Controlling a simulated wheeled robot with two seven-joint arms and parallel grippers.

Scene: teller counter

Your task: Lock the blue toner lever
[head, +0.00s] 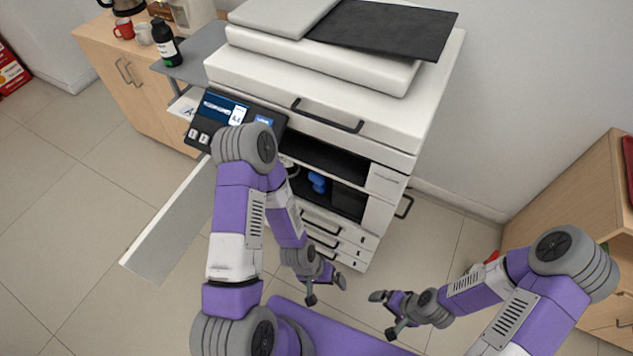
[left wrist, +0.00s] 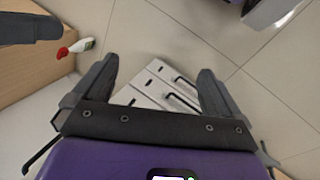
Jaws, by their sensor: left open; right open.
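The blue toner lever (head: 317,182) shows inside the open front bay of a white copier (head: 315,75). Part of the bay is hidden behind my left arm, and I cannot tell the lever's exact position. The copier's front door (head: 172,225) hangs open to the left. My left gripper (head: 326,291) is open and empty, low in front of the copier drawers and well below the lever. In the left wrist view its open fingers (left wrist: 154,82) have the drawers between and beyond them; the lever is not seen there. My right gripper (head: 384,315) is open and empty, right of the left one.
Drawers (head: 335,240) with dark handles lie below the bay. A control panel (head: 232,118) juts out above the door. A wooden cabinet (head: 133,75) with mugs stands at the back left, another wooden unit (head: 575,205) at the right. The floor right of the copier is mostly clear.

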